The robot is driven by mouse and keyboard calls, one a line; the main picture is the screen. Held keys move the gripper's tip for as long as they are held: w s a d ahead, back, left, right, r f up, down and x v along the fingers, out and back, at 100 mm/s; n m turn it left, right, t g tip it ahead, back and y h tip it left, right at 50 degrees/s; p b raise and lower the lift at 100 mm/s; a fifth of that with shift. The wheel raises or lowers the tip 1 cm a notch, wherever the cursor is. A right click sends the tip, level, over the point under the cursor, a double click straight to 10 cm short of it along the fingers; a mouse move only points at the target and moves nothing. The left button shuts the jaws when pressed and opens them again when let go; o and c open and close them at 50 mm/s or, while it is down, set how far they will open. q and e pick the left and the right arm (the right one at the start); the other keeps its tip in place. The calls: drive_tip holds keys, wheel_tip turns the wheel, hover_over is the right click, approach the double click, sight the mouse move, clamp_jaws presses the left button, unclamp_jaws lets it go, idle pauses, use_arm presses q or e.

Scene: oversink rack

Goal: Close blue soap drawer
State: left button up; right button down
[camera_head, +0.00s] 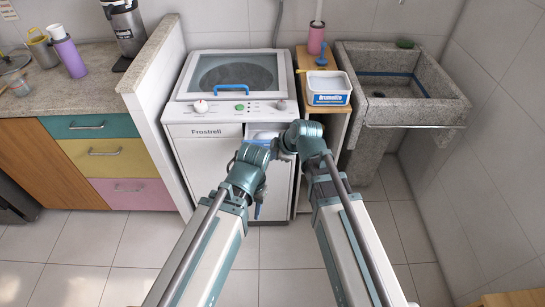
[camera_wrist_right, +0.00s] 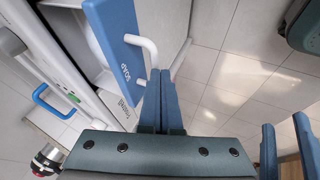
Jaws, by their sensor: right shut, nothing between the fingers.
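The soap drawer (camera_head: 262,129) is pulled out of the front of the white washing machine (camera_head: 195,145). Its blue front (camera_wrist_right: 115,45), marked SOAP, and white bar handle (camera_wrist_right: 148,48) show in the right wrist view. My right gripper (camera_wrist_right: 160,80) is shut and empty, its fingertips close to the handle; I cannot tell whether they touch. In the head view my arms hide the drawer front and most of the right gripper. My left gripper (camera_head: 257,211) hangs low in front of the machine; its two fingers (camera_wrist_right: 287,148) show apart in the wrist view.
A wooden shelf (camera_head: 330,129) with a white-and-blue tub (camera_head: 328,88) stands right of the machine, and a stone sink (camera_head: 400,88) beyond it. A low wall (camera_head: 150,65) and coloured drawers (camera_head: 103,153) stand at left. The floor in front is clear.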

approach(272, 135)
drive_tip(key=a+f, duration=0.1)
drive_tip(key=s+a+f, duration=0.1)
drive_tip(key=a+f, duration=0.1)
drive_tip(key=shift+a, duration=0.3)
drive_tip(key=shift+s, duration=0.25)
